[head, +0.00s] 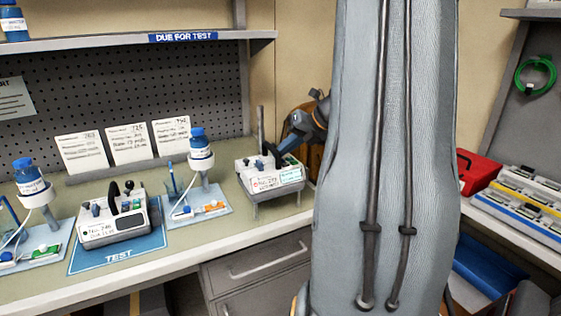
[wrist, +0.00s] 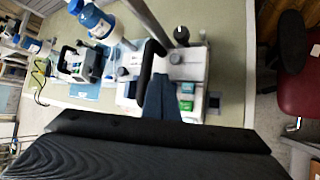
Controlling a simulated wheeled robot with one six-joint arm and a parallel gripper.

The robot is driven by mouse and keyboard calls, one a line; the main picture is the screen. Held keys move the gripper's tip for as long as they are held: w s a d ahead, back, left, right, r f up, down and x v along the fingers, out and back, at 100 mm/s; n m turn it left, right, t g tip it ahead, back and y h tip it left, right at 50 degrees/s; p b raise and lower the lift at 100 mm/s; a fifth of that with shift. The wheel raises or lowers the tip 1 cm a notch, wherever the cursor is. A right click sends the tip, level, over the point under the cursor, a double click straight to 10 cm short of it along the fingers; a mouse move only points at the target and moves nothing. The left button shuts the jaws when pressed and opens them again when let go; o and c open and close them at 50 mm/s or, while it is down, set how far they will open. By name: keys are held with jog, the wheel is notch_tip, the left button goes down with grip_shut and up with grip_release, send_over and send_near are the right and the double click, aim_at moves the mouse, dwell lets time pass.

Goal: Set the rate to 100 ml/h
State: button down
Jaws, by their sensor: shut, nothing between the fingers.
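A white infusion pump (head: 268,182) stands on a small raised stand at the right end of the bench, with a handwritten label and a pale green label on its front. It also shows in the wrist view (wrist: 190,66), with a dark knob and green parts. A second pump (head: 113,224) sits on the blue TEST mat (head: 120,256), with knobs and a small dark display too small to read. My gripper (head: 284,147) is shut and empty, just above the right pump's top. In the wrist view my gripper (wrist: 160,82) overlaps that pump; I cannot tell whether it touches.
Blue-capped bottles on holders (head: 201,150) stand beside the pumps. Three handwritten cards (head: 127,143) lean at the back. A shelf (head: 140,42) overhangs the bench. My arm hides the middle right. A red case (head: 478,172) lies at right; a dark red chair (wrist: 302,95) shows in the wrist view.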

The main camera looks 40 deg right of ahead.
jog(key=shift+w+d+r, duration=0.1)
jog(key=shift+r, duration=0.15)
jog(key=shift+s+d+r, duration=0.1)
jog(key=shift+s+r, duration=0.15)
jog(key=shift+s, duration=0.2)
jog(key=shift+d, duration=0.15)
jog(key=shift+r, duration=0.1)
jog(key=shift+f, duration=0.4)
jog(key=shift+f, duration=0.5)
dwell(0.6)
jog(key=shift+r+p, duration=0.1)
jog(key=shift+p, duration=0.2)
jog(key=shift+r+p, duration=0.85)
jog(key=shift+p, duration=0.1)
